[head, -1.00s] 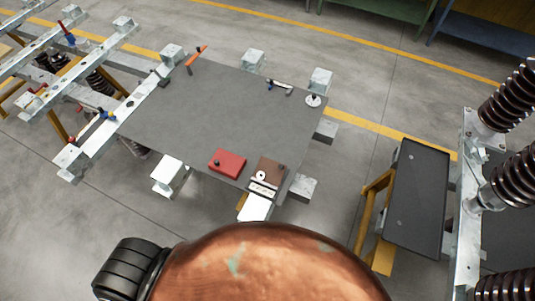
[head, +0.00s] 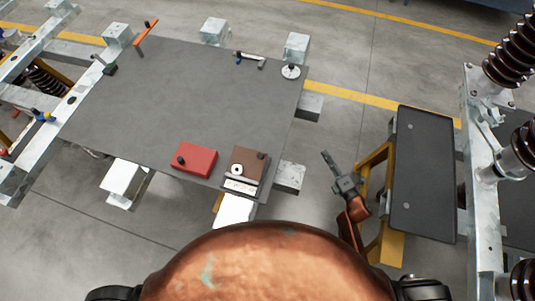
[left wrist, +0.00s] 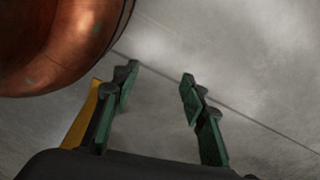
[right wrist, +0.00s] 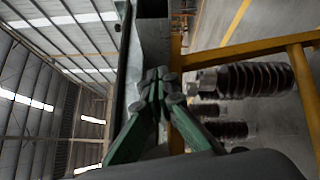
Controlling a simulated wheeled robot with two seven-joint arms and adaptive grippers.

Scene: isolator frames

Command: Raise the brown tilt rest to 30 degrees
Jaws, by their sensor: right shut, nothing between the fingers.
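The brown tilt rest (head: 250,160) lies at the near right corner of the grey table (head: 180,115) in the head view. It looks flat or nearly flat. A white round piece and a small dark knob sit on it, and a pale marked strip (head: 240,186) runs along its near edge. My right gripper (head: 328,158) is shut and empty, right of the table and apart from the rest. Its closed fingers also show in the right wrist view (right wrist: 158,80). My left gripper (left wrist: 160,78) is open and empty over bare floor in the left wrist view; the head view does not show it.
A red block (head: 196,159) with a dark knob sits left of the rest. An orange-handled tool (head: 146,36), a small lever piece (head: 250,57) and a white disc (head: 291,72) lie at the far side. A dark tray (head: 425,180) on a yellow frame stands right, near ribbed insulators (head: 515,50).

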